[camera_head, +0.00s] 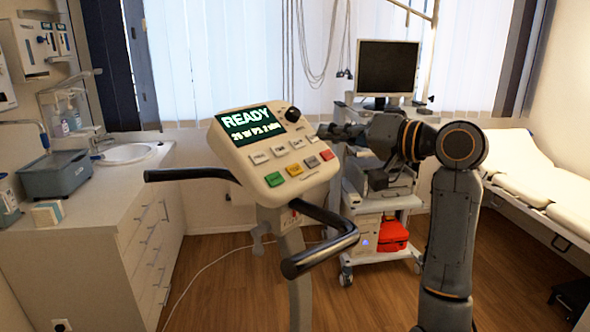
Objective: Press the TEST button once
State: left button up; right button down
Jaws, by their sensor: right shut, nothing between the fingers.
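The beige console (246,162) of an exercise bike stands tilted in the middle of the head view. An upper row of pale buttons (281,151) and a lower row with a green button (274,179), a yellow button (294,170), a grey button (312,162) and a red button (327,155) lie under the screen. The labels are too small to read, so I cannot tell which is TEST. My right gripper (328,130) is shut and empty beside the console's upper right edge. My left gripper is out of view.
Black handlebars (320,250) stick out on both sides of the console. A cart (382,205) with a monitor (388,69) stands behind my right arm. A counter with a sink (130,152) is at left, an examination couch (545,190) at right.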

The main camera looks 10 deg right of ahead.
aim_at(295, 170)
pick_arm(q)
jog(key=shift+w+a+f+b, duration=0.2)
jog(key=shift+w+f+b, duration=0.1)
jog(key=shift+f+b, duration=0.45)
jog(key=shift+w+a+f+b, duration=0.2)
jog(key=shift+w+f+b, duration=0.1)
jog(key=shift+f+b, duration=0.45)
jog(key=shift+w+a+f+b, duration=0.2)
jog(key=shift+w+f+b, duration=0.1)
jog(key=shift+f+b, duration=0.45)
pick_arm(e)
jog(key=shift+w+a+f, duration=0.6)
jog(key=shift+w+f, duration=0.1)
jog(key=shift+f, duration=0.45)
jog(key=shift+w+a+f, duration=0.6)
jog(key=shift+w+f, duration=0.1)
jog(key=shift+f, duration=0.45)
jog(key=shift+w+a+f, duration=0.6)
jog(key=shift+w+f, duration=0.1)
jog(key=shift+f, duration=0.45)
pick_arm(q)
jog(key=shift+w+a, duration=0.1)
pick_arm(e)
jog(key=shift+f, duration=0.1)
jog(key=shift+w+a+f, duration=0.15)
jog(key=shift+w+f, duration=0.05)
